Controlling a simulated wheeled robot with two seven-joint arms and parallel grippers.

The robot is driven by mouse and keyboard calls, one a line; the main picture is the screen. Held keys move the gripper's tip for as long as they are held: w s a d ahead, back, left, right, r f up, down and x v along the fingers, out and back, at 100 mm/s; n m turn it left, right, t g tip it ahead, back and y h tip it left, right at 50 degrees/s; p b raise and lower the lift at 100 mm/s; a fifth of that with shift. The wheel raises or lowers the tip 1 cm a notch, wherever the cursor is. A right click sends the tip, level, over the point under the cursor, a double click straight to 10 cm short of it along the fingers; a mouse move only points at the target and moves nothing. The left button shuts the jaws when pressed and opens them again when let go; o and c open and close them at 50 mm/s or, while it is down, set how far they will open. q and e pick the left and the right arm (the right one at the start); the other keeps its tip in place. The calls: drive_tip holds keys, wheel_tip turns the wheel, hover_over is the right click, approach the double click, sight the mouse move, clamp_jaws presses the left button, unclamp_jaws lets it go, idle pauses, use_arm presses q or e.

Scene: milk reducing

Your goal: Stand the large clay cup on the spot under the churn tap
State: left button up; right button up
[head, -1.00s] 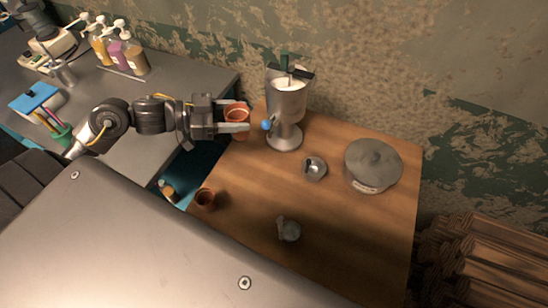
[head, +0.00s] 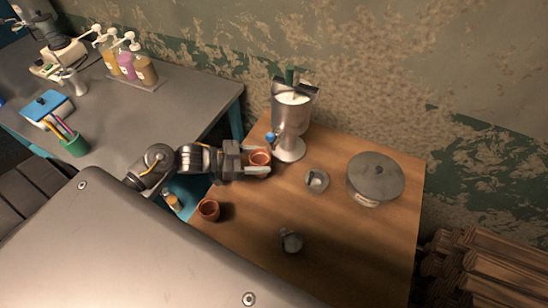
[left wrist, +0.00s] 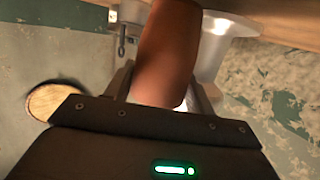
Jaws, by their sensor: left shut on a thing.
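My left gripper (head: 257,160) is shut on an orange-brown clay cup (head: 260,157), which it holds upright near the table's left edge. The cup also fills the middle of the left wrist view (left wrist: 166,52), between the fingers. The metal churn (head: 290,124), with white milk in its top, stands just beyond and to the right. Its blue tap handle (head: 270,138) is slightly above the cup in the head view. Whether the cup touches the table is unclear, and the spot under the tap is not distinguishable. A second clay cup (head: 209,210) stands at the table's left edge.
The wooden table (head: 340,235) also holds a small metal dish (head: 317,181), a lidded grey pot (head: 375,178) and a small metal jug (head: 291,241). Free wood lies between them. A grey workbench (head: 165,110) is at the left.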

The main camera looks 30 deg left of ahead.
sight(268, 159)
use_arm(q)
drive_tip(key=shift+w+d, duration=0.2)
drive_tip(key=shift+d, duration=0.05)
drive_tip(key=shift+w+d+r, duration=0.1)
drive_tip(key=shift+d, duration=0.05)
drive_tip(key=x, duration=0.1)
drive_tip(key=p+x, duration=0.1)
drive_tip(key=x, duration=0.1)
drive_tip(key=shift+w+d+r, duration=0.25)
drive_tip(key=shift+d+r, duration=0.05)
drive_tip(key=shift+d, duration=0.1)
drive_tip(key=shift+f+p, duration=0.3)
drive_tip(key=shift+f, duration=0.2)
drive_tip(key=shift+s+a+f, duration=0.15)
drive_tip(key=shift+a, duration=0.05)
drive_tip(key=shift+f, duration=0.2)
drive_tip(key=o, duration=1)
